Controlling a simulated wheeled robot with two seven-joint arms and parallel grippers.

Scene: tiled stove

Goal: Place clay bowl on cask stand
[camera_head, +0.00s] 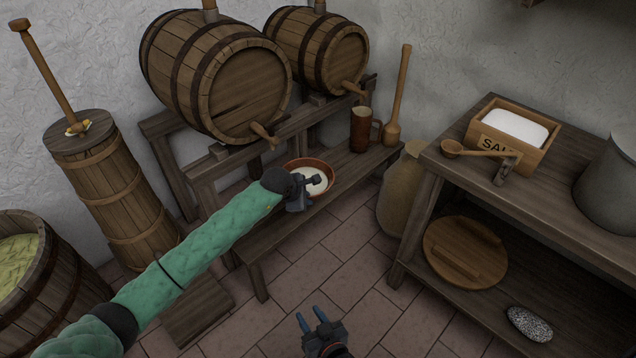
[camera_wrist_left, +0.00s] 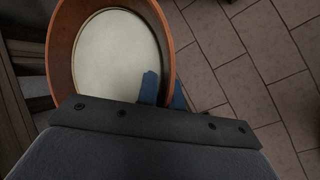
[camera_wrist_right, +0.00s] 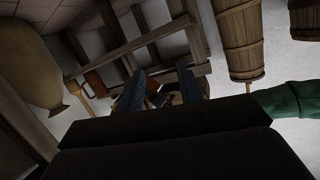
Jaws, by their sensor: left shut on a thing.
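The clay bowl (camera_head: 327,167) is reddish brown with a pale white filling. It is at the lower front shelf of the cask stand (camera_head: 345,170), below the left cask's tap. I cannot tell whether it rests on the shelf or hangs just above it. My left gripper (camera_head: 308,184) is shut on the bowl's near rim. In the left wrist view one finger is inside the bowl (camera_wrist_left: 162,45) and one outside, with the wall between. My right gripper (camera_head: 318,320) is open and empty above the floor; its fingers are apart in the right wrist view (camera_wrist_right: 160,85).
Two casks (camera_head: 215,75) lie on the stand's upper beams. The tiled floor in front is clear.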

